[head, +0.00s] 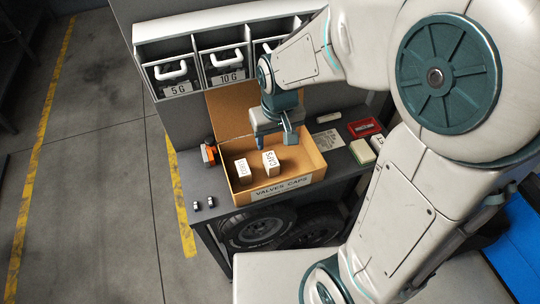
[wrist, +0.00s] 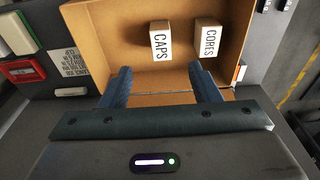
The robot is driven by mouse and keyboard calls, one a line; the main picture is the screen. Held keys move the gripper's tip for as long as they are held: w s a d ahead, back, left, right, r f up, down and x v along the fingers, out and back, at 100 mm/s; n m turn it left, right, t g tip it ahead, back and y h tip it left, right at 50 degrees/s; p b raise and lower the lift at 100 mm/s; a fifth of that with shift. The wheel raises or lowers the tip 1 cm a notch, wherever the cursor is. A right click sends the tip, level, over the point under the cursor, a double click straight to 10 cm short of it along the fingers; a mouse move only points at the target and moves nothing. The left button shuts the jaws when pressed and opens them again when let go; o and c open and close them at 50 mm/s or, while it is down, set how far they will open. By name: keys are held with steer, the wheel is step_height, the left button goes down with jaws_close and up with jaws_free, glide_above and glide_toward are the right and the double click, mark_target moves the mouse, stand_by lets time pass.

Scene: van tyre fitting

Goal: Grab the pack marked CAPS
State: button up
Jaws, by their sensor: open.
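The white pack marked CAPS (head: 270,161) stands in the open cardboard box (head: 302,177) labelled VALVES CAPS on the bench. It also shows in the wrist view (wrist: 160,41), with its label facing up the side. A similar pack marked CORES (head: 242,168) stands beside it, to its left in the head view and to its right in the wrist view (wrist: 207,38). My gripper (head: 273,142) is over the back part of the box, open and empty. In the wrist view its two fingers (wrist: 163,88) are apart, and both packs lie beyond the fingertips.
An orange and black item (head: 208,153) stands left of the box. A red tray (head: 364,127) and a pale block (head: 363,151) lie right. Tyres (head: 256,228) sit below.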

mark_target(271, 159)
steer(key=f, duration=0.5)
steer(key=w+f, duration=0.1)
steer(key=f, duration=0.2)
steer(key=shift+a, duration=0.1)
steer(key=shift+w+a+f+p, duration=0.1)
steer(key=shift+w+f+p, duration=0.1)
steer(key=shift+f, duration=0.65)
steer(key=shift+w+a+f+p, duration=0.1)
steer(key=shift+w+f+p, duration=0.1)
steer(key=shift+f, duration=0.7)
steer(key=shift+w+a+f+p, duration=0.1)
steer(key=shift+f+p, duration=0.1)
steer(key=shift+f, duration=0.65)
steer(key=c, duration=1.1)
steer(key=shift+o, duration=0.2)
steer(key=shift+r, duration=0.15)
